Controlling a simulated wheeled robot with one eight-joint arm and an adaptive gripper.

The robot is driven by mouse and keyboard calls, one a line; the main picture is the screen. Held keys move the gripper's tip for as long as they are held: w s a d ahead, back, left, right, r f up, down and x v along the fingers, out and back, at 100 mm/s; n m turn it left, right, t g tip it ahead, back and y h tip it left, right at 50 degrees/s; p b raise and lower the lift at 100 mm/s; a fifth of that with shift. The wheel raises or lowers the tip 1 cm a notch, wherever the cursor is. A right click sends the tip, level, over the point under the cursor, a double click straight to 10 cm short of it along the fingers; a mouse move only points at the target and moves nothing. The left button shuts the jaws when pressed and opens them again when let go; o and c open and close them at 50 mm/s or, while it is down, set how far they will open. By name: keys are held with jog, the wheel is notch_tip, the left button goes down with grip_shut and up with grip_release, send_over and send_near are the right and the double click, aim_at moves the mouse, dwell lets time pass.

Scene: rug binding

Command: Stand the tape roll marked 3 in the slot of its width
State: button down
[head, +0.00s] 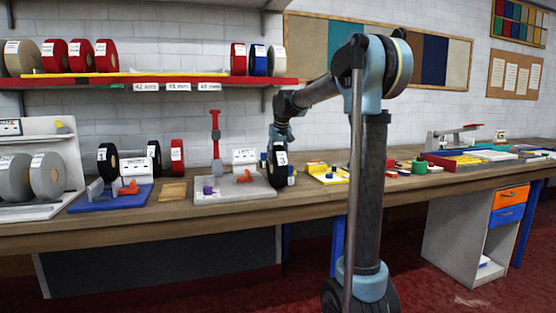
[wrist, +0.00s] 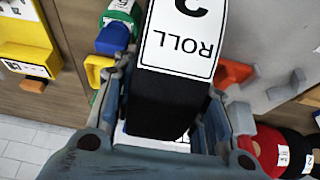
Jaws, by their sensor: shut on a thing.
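My gripper (head: 283,138) is shut on a black tape roll (head: 277,172) with a white label. The label's digit looks like a 3 in the head view. In the wrist view the held roll (wrist: 165,100) sits between the fingers of my gripper (wrist: 165,125); its label reads ROLL upside down, and the digit is partly cut off. The roll is upright at the right end of a grey board (head: 235,192) with an orange piece and a white sign. I cannot tell whether it touches the board or bench. No slot is clearly visible.
A blue board (head: 112,197) with an orange piece stands to the left, with black rolls (head: 108,160) and a red roll (head: 177,156) nearby. A white rack (head: 62,128) holds grey rolls. A yellow board (head: 327,175) lies to the right. A shelf (head: 150,82) hangs above.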

jog(key=c, duration=1)
grip_release()
jog(key=shift+o, duration=0.2)
jog(key=shift+r, duration=0.1)
jog(key=v, duration=1.2)
